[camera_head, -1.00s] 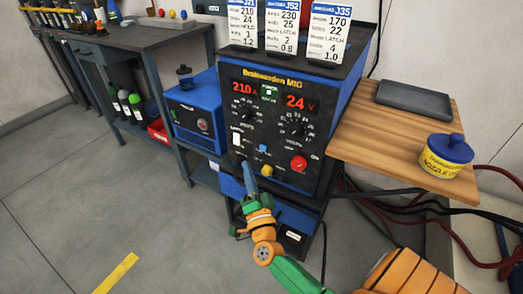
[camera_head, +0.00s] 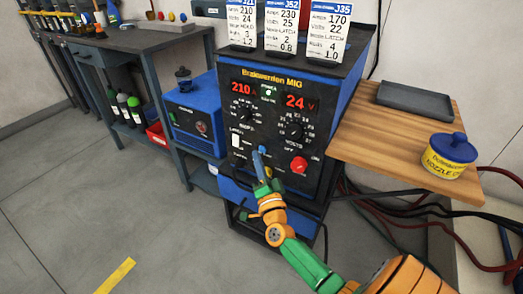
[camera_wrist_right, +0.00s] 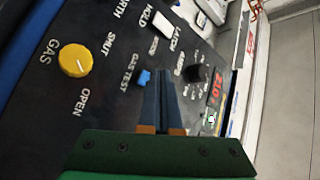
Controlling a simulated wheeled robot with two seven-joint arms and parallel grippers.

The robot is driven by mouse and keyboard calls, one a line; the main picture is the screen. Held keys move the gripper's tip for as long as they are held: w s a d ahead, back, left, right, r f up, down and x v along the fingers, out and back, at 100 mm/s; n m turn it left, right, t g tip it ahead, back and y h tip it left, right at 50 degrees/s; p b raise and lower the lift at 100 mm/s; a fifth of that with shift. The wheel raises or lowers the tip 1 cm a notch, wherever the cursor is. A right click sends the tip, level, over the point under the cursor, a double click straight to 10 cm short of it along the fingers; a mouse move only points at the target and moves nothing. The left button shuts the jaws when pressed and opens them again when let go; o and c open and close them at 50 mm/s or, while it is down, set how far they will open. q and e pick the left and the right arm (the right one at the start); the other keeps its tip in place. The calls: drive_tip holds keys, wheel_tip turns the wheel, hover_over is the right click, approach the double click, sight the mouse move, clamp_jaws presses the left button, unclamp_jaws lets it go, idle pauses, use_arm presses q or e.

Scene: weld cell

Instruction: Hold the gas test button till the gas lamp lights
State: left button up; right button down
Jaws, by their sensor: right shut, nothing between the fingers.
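The welder's front panel (camera_head: 272,125) faces me, with 210 A and 24 V on its red displays. The blue gas test button (camera_wrist_right: 143,78) is labelled GAS TEST in the wrist view; it shows in the head view (camera_head: 262,149) just by my fingertips. My right gripper (camera_wrist_right: 166,86) is shut and empty, its tips close to the button's side in the wrist view; I cannot tell if they touch. In the head view the right gripper (camera_head: 258,160) points up at the panel. A small green lamp (camera_head: 268,92) shows between the displays; its label is unreadable. My left gripper is out of view.
The yellow gas knob (camera_wrist_right: 76,61) is left of the button in the wrist view. A red knob (camera_head: 299,164) and a white switch (camera_head: 238,141) flank the button. A wooden shelf (camera_head: 400,145) with a nozzle tub (camera_head: 450,160) stands right.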

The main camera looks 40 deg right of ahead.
idle(0.3)
idle(0.4)
idle(0.8)
drive_tip(key=shift+d, duration=0.15)
drive_tip(key=shift+w+d, duration=0.15)
drive_tip(key=shift+d, duration=0.1)
